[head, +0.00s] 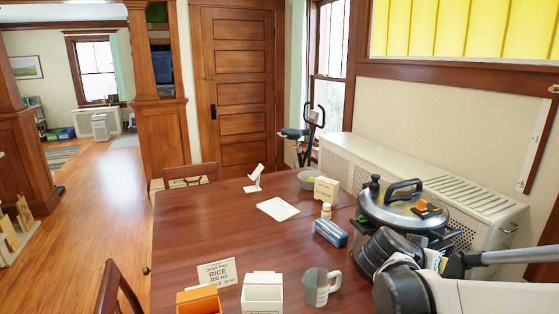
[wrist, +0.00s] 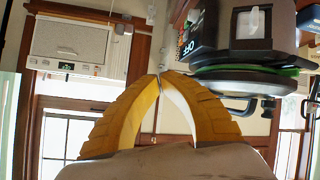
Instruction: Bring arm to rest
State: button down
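My gripper (wrist: 158,77) shows in the wrist view as two curved yellow fingers. Their tips meet, with nothing visible between them. My dark and pale arm links (head: 405,288) fill the lower right of the head view, folded over the table's right side; the fingers cannot be made out there. A pressure cooker (head: 402,209) with a steel lid and black handle stands just behind my arm. A dark appliance, likely the same cooker, appears upside down at upper right in the wrist view (wrist: 245,75). I cannot tell how far the fingers are from it.
The brown table (head: 215,225) holds a rice sign (head: 217,272), white box (head: 262,292), orange box (head: 198,301), grey mug (head: 320,287), blue case (head: 331,233), small bottle (head: 326,210), papers (head: 278,208) and bowl (head: 308,180). Its left-centre is clear. A white radiator cover (head: 440,190) lines the wall.

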jog(key=s+a+f+n+t+y, duration=0.1)
jog(key=s+a+f+n+y, duration=0.2)
jog(key=s+a+n+y, duration=0.5)
jog(key=s+a+y, duration=0.2)
jog(key=s+a, duration=0.7)
jog(key=shift+s+a, duration=0.15)
jog(key=shift+a, duration=0.25)
